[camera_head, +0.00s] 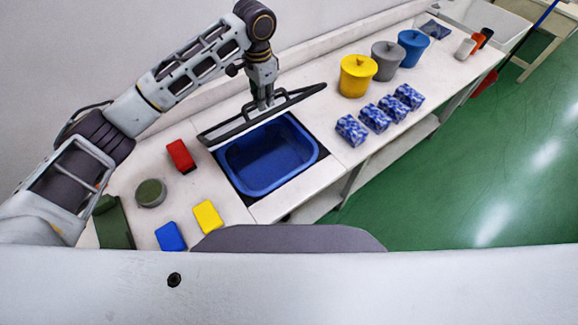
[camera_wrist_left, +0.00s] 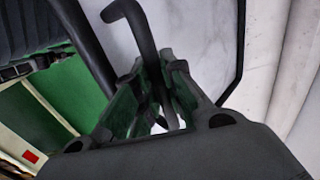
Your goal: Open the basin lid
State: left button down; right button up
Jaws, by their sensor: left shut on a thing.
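The basin (camera_head: 262,160) is a deep blue tub set into the white counter, and its inside shows empty. The basin lid (camera_head: 240,127) is a pale panel with a dark frame, tilted up along the basin's far side. My left gripper (camera_head: 264,104) comes down from above and is shut on the lid's dark handle. In the left wrist view the curved handle (camera_wrist_left: 134,22) passes between the green-padded fingers (camera_wrist_left: 152,95), with the lid's pale panel behind. My right gripper is in neither view.
Yellow, grey and blue lidded pots (camera_head: 358,75) and several blue-white patterned blocks (camera_head: 376,117) stand right of the basin. Left of it are a red block (camera_head: 181,156), a round green tin (camera_head: 150,193), a yellow block (camera_head: 208,217) and a blue block (camera_head: 171,236).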

pick_arm(q)
jog(key=shift+w+a, duration=0.15)
jog(key=shift+w+a+r, duration=0.45)
jog(key=shift+w+r, duration=0.15)
jog(key=shift+w, duration=0.05)
jog(key=shift+w+a+r, duration=0.45)
jog(key=shift+w+r, duration=0.15)
jog(key=shift+w, duration=0.05)
jog(key=shift+w+a+r, duration=0.55)
jog(key=shift+w, duration=0.25)
jog(key=shift+w+a+r, duration=0.5)
jog(key=shift+w+a, duration=0.05)
jog(key=shift+w, duration=0.2)
jog(key=w, duration=0.1)
jog(key=w+a+r, duration=0.1)
jog(key=w+a, duration=0.1)
jog(key=shift+a+r, duration=0.15)
jog(key=shift+r, duration=0.1)
jog(key=shift+w+a+r, duration=0.1)
jog(key=shift+w, duration=0.1)
